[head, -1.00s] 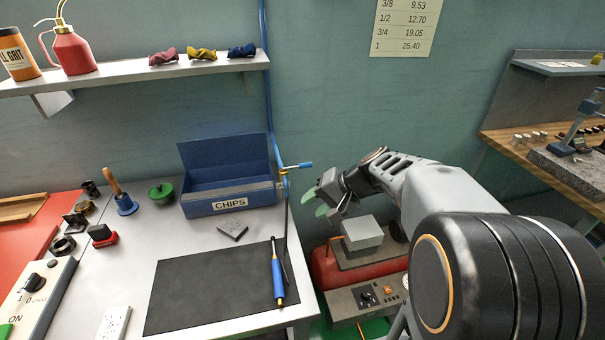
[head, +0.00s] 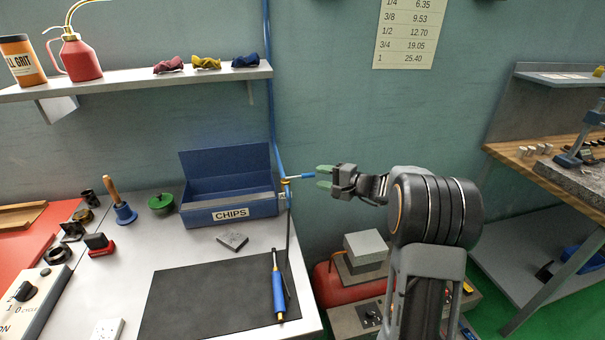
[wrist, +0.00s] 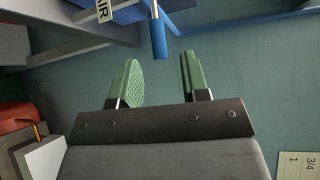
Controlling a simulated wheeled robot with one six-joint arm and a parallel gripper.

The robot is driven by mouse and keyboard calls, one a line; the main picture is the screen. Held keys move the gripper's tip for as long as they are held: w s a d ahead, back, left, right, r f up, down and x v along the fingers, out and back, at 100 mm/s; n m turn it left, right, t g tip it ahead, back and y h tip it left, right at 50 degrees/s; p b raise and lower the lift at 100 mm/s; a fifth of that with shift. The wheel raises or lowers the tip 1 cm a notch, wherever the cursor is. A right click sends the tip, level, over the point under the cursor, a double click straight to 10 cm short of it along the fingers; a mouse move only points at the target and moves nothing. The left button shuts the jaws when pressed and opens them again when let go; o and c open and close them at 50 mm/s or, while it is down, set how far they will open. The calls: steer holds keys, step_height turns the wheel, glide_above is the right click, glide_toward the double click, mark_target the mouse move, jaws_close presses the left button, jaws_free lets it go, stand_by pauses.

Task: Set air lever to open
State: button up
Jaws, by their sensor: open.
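The air lever (head: 300,176) is a blue handle on a small brass valve (head: 284,182) on the blue pipe by the bench's right edge. In the head view it sticks out sideways to the right. My gripper (head: 324,176) is open and empty, its green fingertips just right of the lever's free end. In the wrist view the lever's blue end (wrist: 158,40) lies between the lines of my two fingers (wrist: 160,68), close to the tips.
The blue CHIPS bin (head: 228,190) stands left of the valve. A blue-handled tool (head: 278,290) lies on the black mat (head: 200,300). A red tank (head: 328,285) and a grey block (head: 365,247) are below my arm.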

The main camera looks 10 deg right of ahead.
mark_target(309, 174)
steer(key=shift+p+x, duration=0.4)
steer(key=shift+x, duration=2.7)
jaws_close()
